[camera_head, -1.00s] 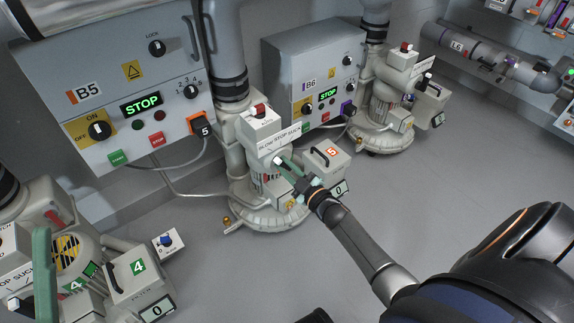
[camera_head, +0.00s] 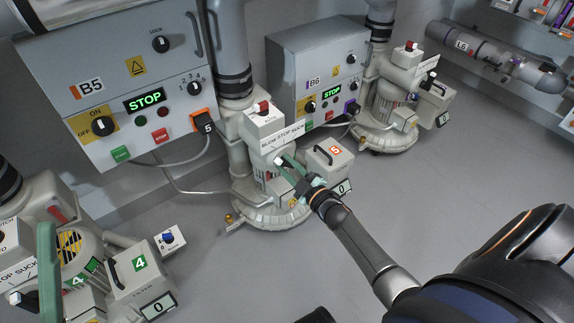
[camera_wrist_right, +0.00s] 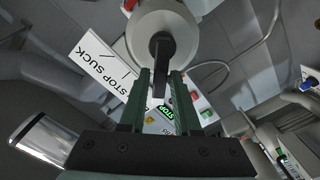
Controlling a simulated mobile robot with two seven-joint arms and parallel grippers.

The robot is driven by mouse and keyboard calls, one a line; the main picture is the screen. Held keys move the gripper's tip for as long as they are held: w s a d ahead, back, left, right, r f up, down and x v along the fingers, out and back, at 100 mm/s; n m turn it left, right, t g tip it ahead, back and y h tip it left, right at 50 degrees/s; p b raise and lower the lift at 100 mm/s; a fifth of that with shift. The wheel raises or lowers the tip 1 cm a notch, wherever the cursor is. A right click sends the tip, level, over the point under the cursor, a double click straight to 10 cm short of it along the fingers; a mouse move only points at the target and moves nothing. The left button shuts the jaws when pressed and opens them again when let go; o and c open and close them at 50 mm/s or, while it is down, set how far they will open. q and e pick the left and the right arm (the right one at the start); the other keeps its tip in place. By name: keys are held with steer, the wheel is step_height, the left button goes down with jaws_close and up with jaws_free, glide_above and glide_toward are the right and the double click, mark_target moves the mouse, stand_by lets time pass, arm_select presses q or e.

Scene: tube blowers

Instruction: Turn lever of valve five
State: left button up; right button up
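Valve five is the cream machine (camera_head: 265,215) in the middle of the head view, with an orange 5 on its side box (camera_head: 330,158) and a BLOW STOP SUCK plate (camera_head: 283,135). Its dark lever (camera_wrist_right: 160,62) sticks out from a round cream hub in the right wrist view. My right gripper (camera_head: 279,172) is at the lever, below the plate. Its two green fingers (camera_wrist_right: 161,78) stand apart with the lever between them; firm contact on both sides does not show. A green finger-like piece, apparently my left gripper (camera_head: 47,270), stands at the lower left, only partly in view.
Control box B5 (camera_head: 110,60) hangs behind valve five at left and reads STOP. Box B6 (camera_head: 315,60) and another valve machine (camera_head: 390,110) stand to the right. Valve four (camera_head: 135,280) is at lower left. A cable (camera_head: 185,162) runs from B5. The floor at right is clear.

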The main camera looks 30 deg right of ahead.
steer(key=shift+o, duration=1.3)
steer(key=s+d+p, duration=0.1)
steer(key=s+p, duration=0.3)
steer(key=s, duration=0.8)
steer(key=shift+s, duration=0.25)
steer(key=shift+r, duration=0.15)
